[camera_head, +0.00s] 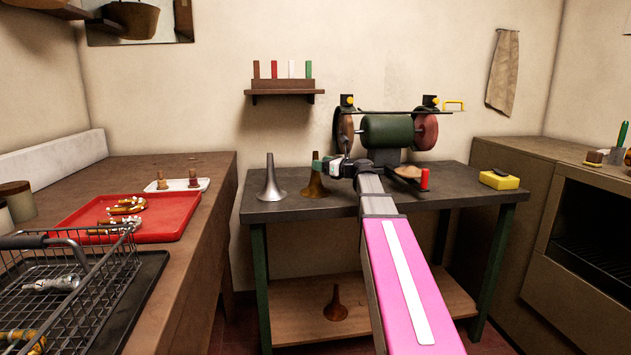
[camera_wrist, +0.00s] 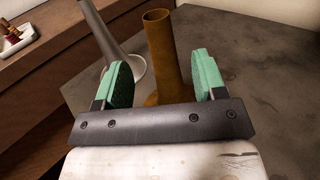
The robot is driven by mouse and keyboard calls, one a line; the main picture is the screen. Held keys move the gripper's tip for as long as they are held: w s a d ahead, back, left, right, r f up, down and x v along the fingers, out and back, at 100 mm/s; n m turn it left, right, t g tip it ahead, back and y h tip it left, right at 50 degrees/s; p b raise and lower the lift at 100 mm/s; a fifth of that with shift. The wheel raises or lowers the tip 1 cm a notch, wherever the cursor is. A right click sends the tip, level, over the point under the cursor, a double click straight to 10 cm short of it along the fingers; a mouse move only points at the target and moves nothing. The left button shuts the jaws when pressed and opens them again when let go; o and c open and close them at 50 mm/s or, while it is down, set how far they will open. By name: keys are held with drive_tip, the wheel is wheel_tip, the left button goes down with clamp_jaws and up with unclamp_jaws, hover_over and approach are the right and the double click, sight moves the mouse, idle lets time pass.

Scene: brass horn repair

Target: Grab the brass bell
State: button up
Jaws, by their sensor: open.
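The brass bell (camera_head: 315,186) stands upright on the dark workbench (camera_head: 425,196), flared end down. In the wrist view the brass bell (camera_wrist: 168,45) shows as a narrow tube rising just beyond and between the two green fingers. My gripper (camera_head: 319,164) is open at the bell's upper part, and in the wrist view my gripper (camera_wrist: 164,80) has clear gaps on both sides of the tube. The fingers do not appear to press on it. The bell's lower flare is partly hidden by the gripper in the wrist view.
A silver bell (camera_head: 270,182) stands close to the left on the bench, and it also shows in the wrist view (camera_wrist: 103,35). A bench grinder (camera_head: 385,132) stands behind, to the right. Another brown bell (camera_head: 335,305) sits on the lower shelf. A yellow block (camera_head: 499,180) lies at the bench's right.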

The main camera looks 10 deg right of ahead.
drive_tip(key=shift+x, duration=2.7)
drive_tip(key=shift+w+d, duration=0.15)
clamp_jaws()
